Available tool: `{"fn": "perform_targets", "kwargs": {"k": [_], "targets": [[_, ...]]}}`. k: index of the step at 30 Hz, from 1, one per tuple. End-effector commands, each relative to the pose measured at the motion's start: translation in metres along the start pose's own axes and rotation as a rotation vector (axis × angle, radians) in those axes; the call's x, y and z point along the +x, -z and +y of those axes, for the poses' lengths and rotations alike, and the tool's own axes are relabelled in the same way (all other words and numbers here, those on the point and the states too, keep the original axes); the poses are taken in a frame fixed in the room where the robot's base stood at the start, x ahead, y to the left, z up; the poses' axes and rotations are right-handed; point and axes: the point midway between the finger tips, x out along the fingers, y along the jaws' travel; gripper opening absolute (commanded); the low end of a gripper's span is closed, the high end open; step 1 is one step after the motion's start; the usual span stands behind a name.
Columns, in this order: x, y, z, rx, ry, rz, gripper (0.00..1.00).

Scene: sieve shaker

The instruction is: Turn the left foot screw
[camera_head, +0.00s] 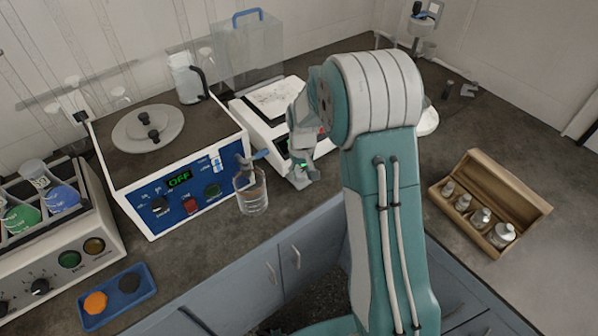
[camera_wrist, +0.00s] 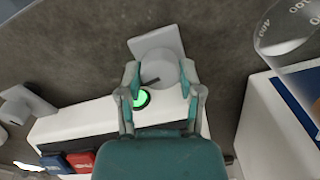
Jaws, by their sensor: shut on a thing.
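The white balance (camera_head: 240,106) stands on the dark bench right of the blue-fronted device; its white front also shows in the wrist view (camera_wrist: 70,122). The left foot screw (camera_wrist: 167,68) is a pale grey round knob with a dark mark on top, at the balance's front corner over a square grey pad (camera_wrist: 155,40). My gripper (camera_wrist: 160,75) is shut on it, one finger on each side. A round green level (camera_wrist: 142,98) shows beside the screw. In the head view my gripper (camera_head: 303,172) points down at that corner and hides the screw.
A glass beaker (camera_head: 252,195) stands close left of my gripper, before the blue-fronted device (camera_head: 180,190). Another foot pad (camera_wrist: 28,103) shows at left in the wrist view. A wooden box of weights (camera_head: 510,190) lies at right. The bench edge is near.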

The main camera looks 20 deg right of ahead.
Motion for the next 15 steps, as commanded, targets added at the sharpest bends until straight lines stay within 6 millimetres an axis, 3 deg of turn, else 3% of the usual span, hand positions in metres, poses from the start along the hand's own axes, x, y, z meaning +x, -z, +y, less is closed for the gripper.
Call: {"fn": "perform_targets", "kwargs": {"k": [15], "targets": [[0.0017,-0.0053,0.0001,0.189,-0.002,-0.01,0.0]]}}
